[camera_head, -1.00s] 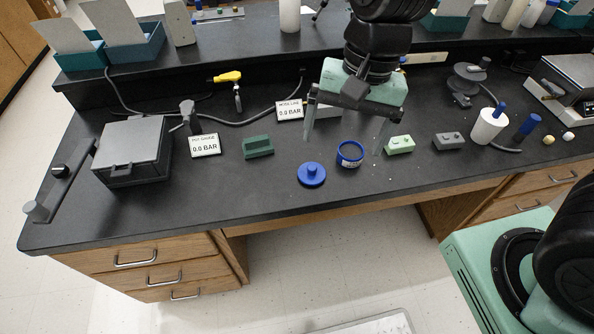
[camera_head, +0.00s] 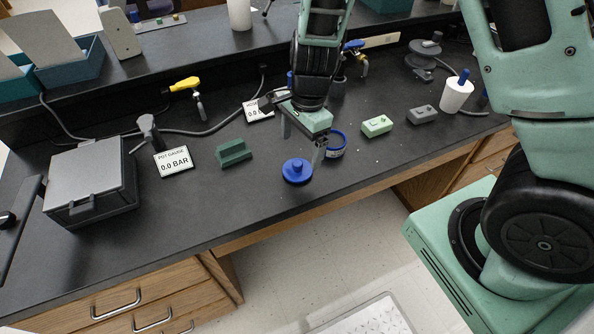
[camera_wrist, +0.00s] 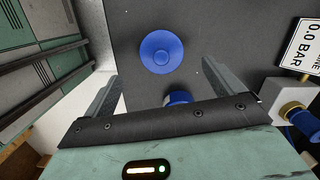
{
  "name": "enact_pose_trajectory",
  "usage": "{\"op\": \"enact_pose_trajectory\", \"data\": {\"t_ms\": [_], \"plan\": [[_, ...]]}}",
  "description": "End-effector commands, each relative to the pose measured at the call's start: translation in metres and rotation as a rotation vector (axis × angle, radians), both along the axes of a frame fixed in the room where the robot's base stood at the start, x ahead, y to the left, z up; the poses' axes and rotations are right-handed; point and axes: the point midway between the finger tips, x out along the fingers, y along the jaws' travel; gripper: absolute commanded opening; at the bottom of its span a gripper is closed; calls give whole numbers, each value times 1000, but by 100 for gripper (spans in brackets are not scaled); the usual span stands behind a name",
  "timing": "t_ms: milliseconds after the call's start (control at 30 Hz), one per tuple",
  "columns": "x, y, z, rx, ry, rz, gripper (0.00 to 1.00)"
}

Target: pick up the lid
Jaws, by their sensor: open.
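The lid is a round blue disc with a raised knob (camera_head: 297,171), lying on the black bench near its front edge. In the wrist view the lid (camera_wrist: 161,52) lies beyond my fingertips, near the top middle, with nothing touching it. My gripper (camera_head: 302,142) is open and empty, above and just behind the lid, pointing down. In the wrist view its two fingers (camera_wrist: 162,78) stand wide apart. A blue-rimmed pot (camera_head: 335,146) stands to the right of the lid, partly behind a finger; only its blue edge (camera_wrist: 178,97) shows in the wrist view.
A dark green block (camera_head: 234,153) lies left of the lid. Light green (camera_head: 377,126) and grey (camera_head: 422,115) blocks lie to the right. A gauge display (camera_head: 173,162) and grey box (camera_head: 91,183) stand left. The bench front edge is close to the lid.

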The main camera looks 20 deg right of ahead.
Motion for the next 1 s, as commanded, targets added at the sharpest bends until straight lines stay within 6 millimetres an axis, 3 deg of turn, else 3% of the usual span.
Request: {"op": "enact_pose_trajectory", "data": {"t_ms": [267, 533, 867, 1000], "plan": [[0, 2, -22, 0, 0, 0, 93], [0, 7, -61, 1, 2, 1, 93], [1, 9, -67, 1, -1, 2, 93], [1, 9, -67, 1, -1, 2, 57]]}}
